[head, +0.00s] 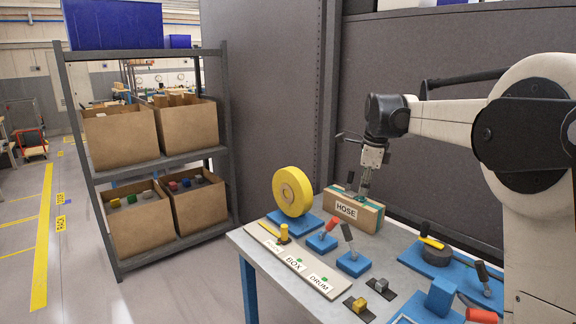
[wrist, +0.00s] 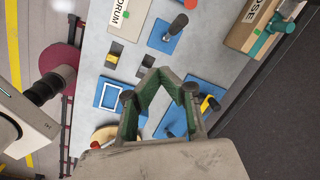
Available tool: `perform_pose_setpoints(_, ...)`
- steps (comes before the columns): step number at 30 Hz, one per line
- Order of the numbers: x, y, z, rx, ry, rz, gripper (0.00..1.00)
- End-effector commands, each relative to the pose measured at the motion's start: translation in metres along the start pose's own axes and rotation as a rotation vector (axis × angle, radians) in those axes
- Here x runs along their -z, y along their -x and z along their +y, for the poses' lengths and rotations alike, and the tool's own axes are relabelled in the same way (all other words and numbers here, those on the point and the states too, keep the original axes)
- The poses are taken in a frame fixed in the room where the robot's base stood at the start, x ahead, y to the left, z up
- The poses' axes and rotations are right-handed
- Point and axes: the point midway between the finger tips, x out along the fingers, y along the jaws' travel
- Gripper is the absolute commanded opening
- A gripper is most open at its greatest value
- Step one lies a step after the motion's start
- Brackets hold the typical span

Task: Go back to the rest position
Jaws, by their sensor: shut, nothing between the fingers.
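My gripper (head: 365,192) points down at the end of my arm, over the back part of the workbench in the head view. In that view its tip overlaps the top of the box labelled HOSE (head: 346,212); I cannot tell the gap from there. In the wrist view my gripper (wrist: 166,72) shows its green-lined fingers closed together at the tips, with nothing held. There the HOSE box (wrist: 243,38) lies to the upper right, apart from the fingers. No marker of a rest position shows in the views.
The grey workbench (head: 262,262) carries a yellow wheel (head: 292,191) on a blue base, a label strip (head: 292,262), small levers on blue blocks (head: 354,263) and a black disc with a yellow handle (head: 436,256). A shelf with cardboard boxes (head: 120,137) stands left. A grey wall is behind.

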Motion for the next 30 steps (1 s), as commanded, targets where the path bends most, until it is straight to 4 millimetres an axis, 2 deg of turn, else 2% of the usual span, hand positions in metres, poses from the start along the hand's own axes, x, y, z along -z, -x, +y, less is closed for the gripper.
perform_pose_setpoints(1, 0.001, 0.009, 0.014, 0.015, 0.055, -0.001, 0.00)
perform_pose_setpoints(6, 0.006, 0.031, 0.054, 0.069, 0.261, 0.001, 0.00)
perform_pose_setpoints(15, 0.019, 0.056, 0.132, 0.164, 0.627, 0.029, 0.00)
perform_pose_setpoints(23, 0.035, 0.061, 0.204, 0.241, 0.941, 0.081, 0.00)
perform_pose_setpoints(30, 0.052, 0.051, 0.269, 0.308, 1.230, 0.151, 0.00)
